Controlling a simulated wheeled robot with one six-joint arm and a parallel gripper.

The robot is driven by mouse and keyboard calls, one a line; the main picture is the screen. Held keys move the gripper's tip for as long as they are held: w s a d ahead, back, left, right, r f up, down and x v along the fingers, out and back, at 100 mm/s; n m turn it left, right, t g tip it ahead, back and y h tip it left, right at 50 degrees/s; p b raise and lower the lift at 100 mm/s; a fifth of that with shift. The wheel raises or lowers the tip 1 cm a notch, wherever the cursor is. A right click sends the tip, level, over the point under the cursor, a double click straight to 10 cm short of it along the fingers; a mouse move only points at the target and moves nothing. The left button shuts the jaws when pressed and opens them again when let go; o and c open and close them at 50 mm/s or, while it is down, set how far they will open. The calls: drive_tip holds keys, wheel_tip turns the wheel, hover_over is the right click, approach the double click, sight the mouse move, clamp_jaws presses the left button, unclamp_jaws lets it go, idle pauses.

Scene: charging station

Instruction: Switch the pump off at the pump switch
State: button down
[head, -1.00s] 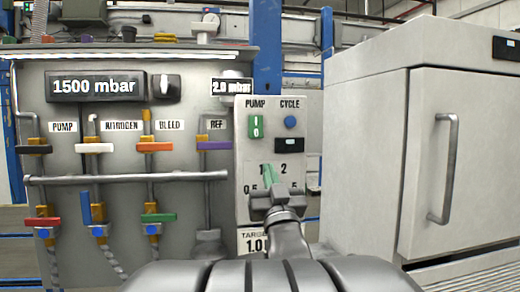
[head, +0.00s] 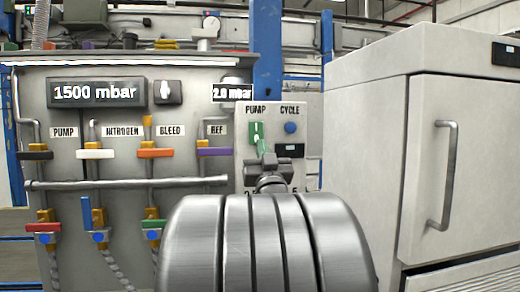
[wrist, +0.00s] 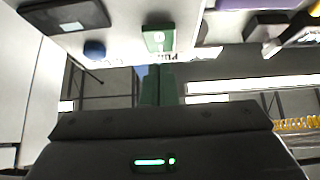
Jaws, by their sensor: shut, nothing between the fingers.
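The pump switch (head: 256,131) is a green rocker with white marks under the PUMP label on the grey control panel (head: 243,160). Its lower part is partly hidden by my gripper in the head view. My gripper (head: 263,147) has green fingers, shut and empty, pointing up at the switch's lower end. In the wrist view, the green pump switch (wrist: 158,39) is beyond the fingertips of my gripper (wrist: 158,68), with a small gap in the picture. I cannot tell whether they touch. I cannot read which way the rocker is pressed.
A round blue CYCLE button (head: 291,127) and a small dark display (head: 289,150) lie right of the switch. A valve panel with coloured handles (head: 155,153) and a 1500 mbar readout (head: 96,92) stands left. A large grey cabinet (head: 365,150) stands right.

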sight(256, 133)
drive_tip(key=shift+w+a+f, duration=0.15)
drive_tip(key=shift+w+f, duration=0.05)
drive_tip(key=shift+w, duration=0.65)
drive_tip(key=shift+w+a+f, duration=0.15)
drive_tip(key=shift+w+f, duration=0.05)
drive_tip(key=shift+w, duration=0.6)
